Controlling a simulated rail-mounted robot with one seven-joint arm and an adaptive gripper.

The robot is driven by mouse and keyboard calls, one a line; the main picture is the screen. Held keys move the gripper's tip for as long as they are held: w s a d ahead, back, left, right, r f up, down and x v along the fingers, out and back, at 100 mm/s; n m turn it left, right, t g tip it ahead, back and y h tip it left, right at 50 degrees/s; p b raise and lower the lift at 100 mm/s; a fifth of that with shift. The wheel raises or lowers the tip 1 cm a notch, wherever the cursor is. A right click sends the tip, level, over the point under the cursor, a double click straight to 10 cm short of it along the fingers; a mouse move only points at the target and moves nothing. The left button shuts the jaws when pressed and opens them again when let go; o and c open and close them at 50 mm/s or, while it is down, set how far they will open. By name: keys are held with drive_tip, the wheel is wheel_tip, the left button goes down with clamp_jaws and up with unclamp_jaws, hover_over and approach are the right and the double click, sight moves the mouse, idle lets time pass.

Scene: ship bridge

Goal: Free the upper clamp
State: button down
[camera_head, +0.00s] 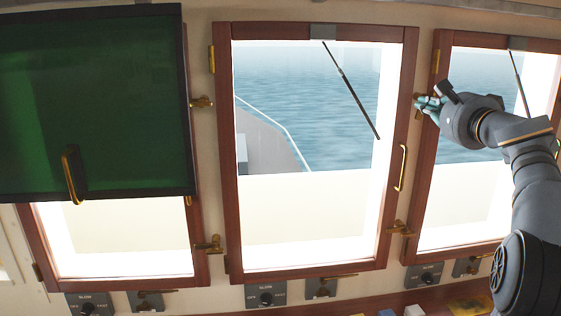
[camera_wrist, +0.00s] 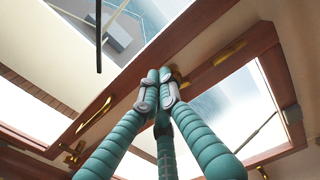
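The upper clamp (camera_head: 418,106) is a small brass fitting on the right side of the middle window's frame, mostly hidden by my gripper in the head view. In the wrist view a bit of its brass (camera_wrist: 179,76) shows just beyond and right of my fingertips. My gripper (camera_head: 424,103) has teal ribbed fingers. In the wrist view its fingertips (camera_wrist: 159,76) are drawn together at the wooden frame by the clamp. I see nothing clearly between them, and contact with the clamp cannot be told. The middle window (camera_head: 227,150) looks closed.
A lower brass clamp (camera_head: 401,228) and a brass handle (camera_head: 400,167) sit below on the same side of the window. A green panel (camera_head: 100,100) covers the left window's upper part. Wiper control plates (camera_head: 265,295) line the wall below.

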drive_tip(key=shift+s+d+b, duration=0.2)
drive_tip(key=shift+s+b, duration=0.3)
drive_tip(key=shift+s, duration=0.8)
drive_tip(key=shift+s+d+b, duration=0.2)
drive_tip(key=shift+s+b, duration=0.25)
drive_tip(key=shift+s, duration=0.85)
